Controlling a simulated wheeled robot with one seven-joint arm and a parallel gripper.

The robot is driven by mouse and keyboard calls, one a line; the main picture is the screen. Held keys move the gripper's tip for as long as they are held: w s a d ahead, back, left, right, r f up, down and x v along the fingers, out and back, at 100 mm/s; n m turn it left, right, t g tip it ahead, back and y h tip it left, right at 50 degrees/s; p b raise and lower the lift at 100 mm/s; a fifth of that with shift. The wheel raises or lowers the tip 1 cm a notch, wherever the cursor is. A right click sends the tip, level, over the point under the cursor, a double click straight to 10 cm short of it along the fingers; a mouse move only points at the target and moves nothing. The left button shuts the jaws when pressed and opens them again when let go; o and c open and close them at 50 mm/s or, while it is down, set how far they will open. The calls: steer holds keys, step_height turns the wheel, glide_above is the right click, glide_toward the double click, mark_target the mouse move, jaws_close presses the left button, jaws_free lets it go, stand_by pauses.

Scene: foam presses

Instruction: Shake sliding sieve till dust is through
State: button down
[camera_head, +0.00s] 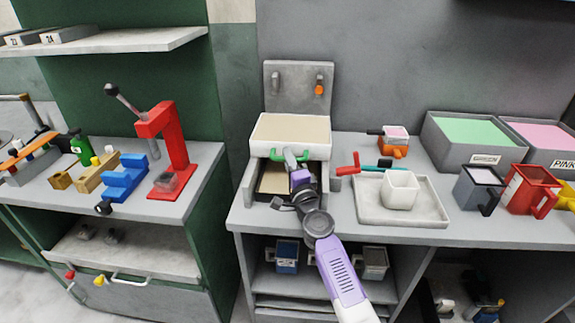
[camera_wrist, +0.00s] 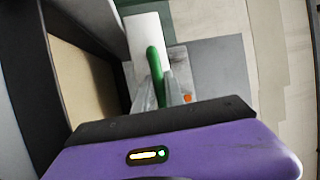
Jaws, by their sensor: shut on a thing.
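The sliding sieve (camera_head: 290,122) is a white-walled box with a pale beige surface, set on a grey stand at the back of the middle bench. Its green handle (camera_head: 289,156) is on the front wall. My gripper (camera_head: 298,178) reaches the sieve's front and is shut on the green handle. In the wrist view, the handle (camera_wrist: 155,72) stands between the fingers (camera_wrist: 165,92). A tray with a beige bottom (camera_head: 274,178) lies below the sieve, partly hidden by my gripper. How much dust lies on the sieve cannot be told.
A white square cup (camera_head: 401,189) stands in a grey tray (camera_head: 435,212) to the right. A red-handled tool (camera_head: 347,166) lies close to my gripper's right. A red press (camera_head: 170,150) stands on the left bench. Foam bins (camera_head: 470,158) and mugs are at right.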

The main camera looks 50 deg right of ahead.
steer(key=shift+d, duration=0.1)
steer(key=c, duration=1.4)
jaws_free()
steer(key=shift+d, duration=0.1)
steer(key=v, duration=0.8)
steer(key=shift+w+f, duration=0.1)
steer(key=shift+w, duration=0.05)
